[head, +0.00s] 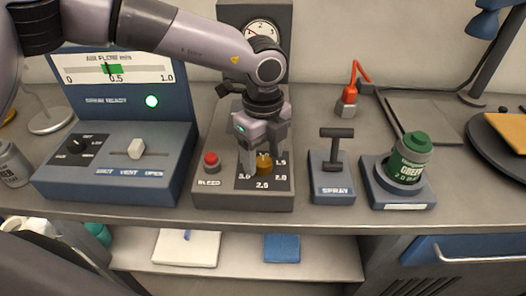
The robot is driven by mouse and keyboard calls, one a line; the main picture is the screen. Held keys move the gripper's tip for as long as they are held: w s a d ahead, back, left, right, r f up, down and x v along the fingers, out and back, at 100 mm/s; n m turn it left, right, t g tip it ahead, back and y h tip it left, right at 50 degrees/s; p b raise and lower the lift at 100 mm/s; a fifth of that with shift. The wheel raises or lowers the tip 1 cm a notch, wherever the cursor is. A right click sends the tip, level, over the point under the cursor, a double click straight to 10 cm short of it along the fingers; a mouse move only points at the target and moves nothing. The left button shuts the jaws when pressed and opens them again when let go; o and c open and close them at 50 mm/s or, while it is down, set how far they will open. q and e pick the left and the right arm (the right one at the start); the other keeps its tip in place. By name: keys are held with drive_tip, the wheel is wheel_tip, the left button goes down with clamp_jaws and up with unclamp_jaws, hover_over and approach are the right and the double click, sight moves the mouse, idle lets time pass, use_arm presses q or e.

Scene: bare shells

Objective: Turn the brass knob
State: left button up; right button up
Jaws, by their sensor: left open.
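The brass knob (264,163) sits on the dark dial plate of a grey box (245,201) in the middle of the bench. Numbers around it include 3.0, 2.0 and 1.5. My left gripper (262,164) points down at the knob from above, with its fingers apart. One finger is to the left of the knob and the other overlaps its right side. I cannot tell whether they touch it. The fingers and wrist hide part of the knob and the dial. My right gripper is not in view.
A red BLEED button (211,161) is left of the knob. A blue AIR FLOW panel (110,180) stands further left. A black SPRAY lever (336,145) and a green-capped can (411,158) are to the right. A round gauge (262,33) is behind.

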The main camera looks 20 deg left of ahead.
use_arm(q)
drive_tip(key=shift+f, duration=0.35)
drive_tip(key=c, duration=1)
drive_tip(key=shift+c, duration=0.2)
